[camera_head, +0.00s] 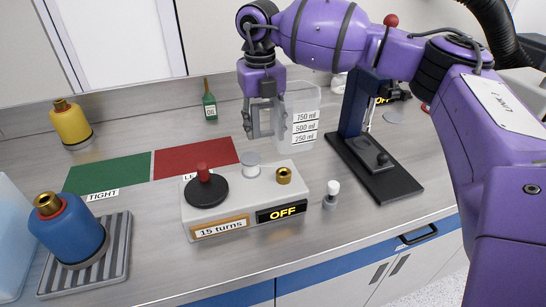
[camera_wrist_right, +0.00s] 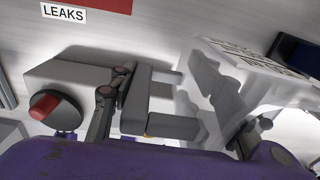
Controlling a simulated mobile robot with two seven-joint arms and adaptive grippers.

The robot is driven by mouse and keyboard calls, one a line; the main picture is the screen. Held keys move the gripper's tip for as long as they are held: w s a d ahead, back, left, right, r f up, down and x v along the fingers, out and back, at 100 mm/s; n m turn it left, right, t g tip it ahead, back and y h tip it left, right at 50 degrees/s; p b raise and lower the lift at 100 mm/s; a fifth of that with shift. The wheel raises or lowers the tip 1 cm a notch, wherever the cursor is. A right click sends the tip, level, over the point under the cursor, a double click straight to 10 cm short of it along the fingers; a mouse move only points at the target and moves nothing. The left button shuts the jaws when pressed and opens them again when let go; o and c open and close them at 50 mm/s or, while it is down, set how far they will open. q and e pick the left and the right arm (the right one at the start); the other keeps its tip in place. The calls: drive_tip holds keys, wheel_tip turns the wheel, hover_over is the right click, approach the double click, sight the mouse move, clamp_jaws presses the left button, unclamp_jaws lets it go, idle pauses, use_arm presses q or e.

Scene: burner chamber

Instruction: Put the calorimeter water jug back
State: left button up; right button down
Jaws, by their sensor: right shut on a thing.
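The clear water jug (camera_head: 303,112), marked 250, 500 and 750 ml, is upright behind the grey control box, left of the dark stand. My right gripper (camera_head: 264,122) is at the jug's left side, shut on its handle. In the right wrist view the jug (camera_wrist_right: 240,80) is on the right, and the gripper fingers (camera_wrist_right: 170,125) are around the grey handle piece. I cannot tell whether the jug's base touches the counter. My left gripper is not in view.
The control box (camera_head: 240,200) reads "15 turns" and "OFF". The dark stand (camera_head: 375,165) is close on the right.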

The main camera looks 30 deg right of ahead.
sight(262, 104)
wheel_tip(262, 104, down, 7)
drive_tip(key=shift+f, duration=0.2)
drive_tip(key=shift+s+f, duration=0.1)
drive_tip(key=c, duration=0.9)
unclamp_jaws()
drive_tip(key=shift+c, duration=0.2)
wheel_tip(262, 104, up, 12)
drive_tip(key=shift+a+r, duration=0.1)
